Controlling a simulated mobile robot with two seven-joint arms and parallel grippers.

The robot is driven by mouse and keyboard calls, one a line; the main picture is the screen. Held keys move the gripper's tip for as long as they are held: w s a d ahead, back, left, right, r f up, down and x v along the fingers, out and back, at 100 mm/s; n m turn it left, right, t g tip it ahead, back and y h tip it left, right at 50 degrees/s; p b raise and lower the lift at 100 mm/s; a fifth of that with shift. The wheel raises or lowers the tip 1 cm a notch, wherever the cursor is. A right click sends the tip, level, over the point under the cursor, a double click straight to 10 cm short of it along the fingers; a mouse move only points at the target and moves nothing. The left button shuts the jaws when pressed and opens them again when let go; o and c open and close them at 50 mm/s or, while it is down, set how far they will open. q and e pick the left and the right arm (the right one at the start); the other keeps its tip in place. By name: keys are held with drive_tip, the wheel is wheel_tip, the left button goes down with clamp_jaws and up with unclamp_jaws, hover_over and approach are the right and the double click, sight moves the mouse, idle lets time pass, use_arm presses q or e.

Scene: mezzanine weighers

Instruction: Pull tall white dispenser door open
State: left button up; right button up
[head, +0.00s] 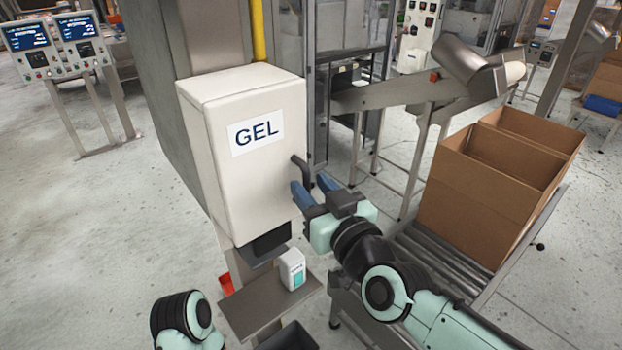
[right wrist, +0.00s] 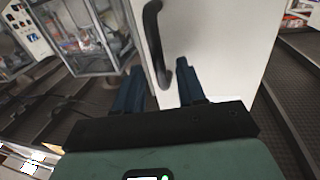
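The tall white dispenser (head: 255,185) has a GEL label and a shut door facing me. Its dark curved handle (head: 301,168) is on the door's right edge, and it also shows in the right wrist view (right wrist: 152,35). My right gripper (head: 313,189) is open, with its blue fingers pointing at the handle from just below and in front. In the right wrist view the gripper (right wrist: 160,84) has its fingers apart, with the handle's lower end ahead of the gap between them. I cannot tell whether they touch it. My left gripper is not in view.
A small white bottle (head: 291,268) stands on a grey shelf (head: 248,308) below the dispenser. Open cardboard boxes (head: 487,205) sit on a roller conveyor (head: 440,262) at the right. A metal-framed glass cabinet (right wrist: 85,38) is beside the dispenser.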

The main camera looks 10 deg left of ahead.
drive_tip(key=shift+w+a, duration=0.35)
drive_tip(key=shift+w, duration=0.05)
clamp_jaws()
drive_tip(key=shift+s+d, duration=0.15)
